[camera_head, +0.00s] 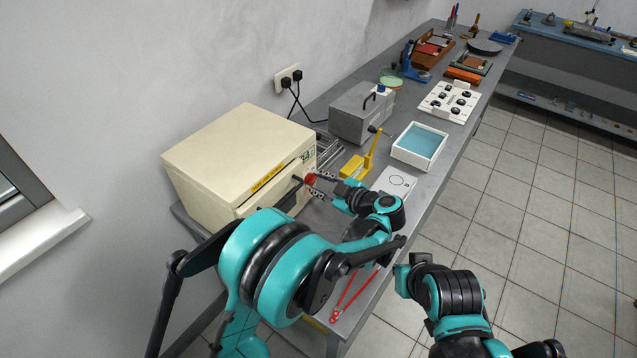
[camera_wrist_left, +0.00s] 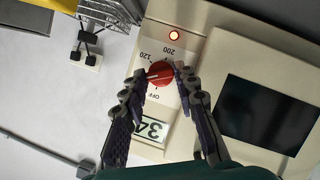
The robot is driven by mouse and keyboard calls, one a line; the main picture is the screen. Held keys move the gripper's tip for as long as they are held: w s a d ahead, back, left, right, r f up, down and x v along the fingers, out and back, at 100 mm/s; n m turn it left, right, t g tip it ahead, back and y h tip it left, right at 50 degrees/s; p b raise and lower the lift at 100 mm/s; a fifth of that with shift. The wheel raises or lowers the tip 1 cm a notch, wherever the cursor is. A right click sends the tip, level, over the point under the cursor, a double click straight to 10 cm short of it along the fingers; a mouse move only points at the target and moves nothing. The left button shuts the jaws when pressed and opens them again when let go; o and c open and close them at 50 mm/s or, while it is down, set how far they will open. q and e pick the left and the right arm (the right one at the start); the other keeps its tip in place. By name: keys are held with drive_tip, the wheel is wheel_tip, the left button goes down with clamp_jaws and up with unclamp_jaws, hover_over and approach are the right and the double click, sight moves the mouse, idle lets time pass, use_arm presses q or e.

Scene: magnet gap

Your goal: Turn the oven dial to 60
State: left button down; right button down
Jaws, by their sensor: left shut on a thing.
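The cream oven (camera_head: 225,155) stands against the wall, with its red dial (camera_head: 311,179) on the front panel. In the left wrist view, the dial (camera_wrist_left: 160,75) sits between my left fingertips, which are shut on its sides. Its white line runs nearly level across the picture, with its left end between the upside-down marks 120 and OFF. The mark 200 shows above. I see no 60 mark; a finger covers part of the scale. My left gripper (camera_head: 319,184) reaches the dial from the right. My right arm is at the lower right; its gripper is out of view.
The dark oven window (camera_wrist_left: 268,115) is beside the panel. A yellow tool (camera_head: 360,160), grey box (camera_head: 362,112) and white tray (camera_head: 419,145) stand on the bench near my left arm.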

use_arm(q)
drive_tip(key=c, duration=1.2)
unclamp_jaws()
drive_tip(key=shift+w, duration=0.1)
drive_tip(key=shift+o, duration=0.2)
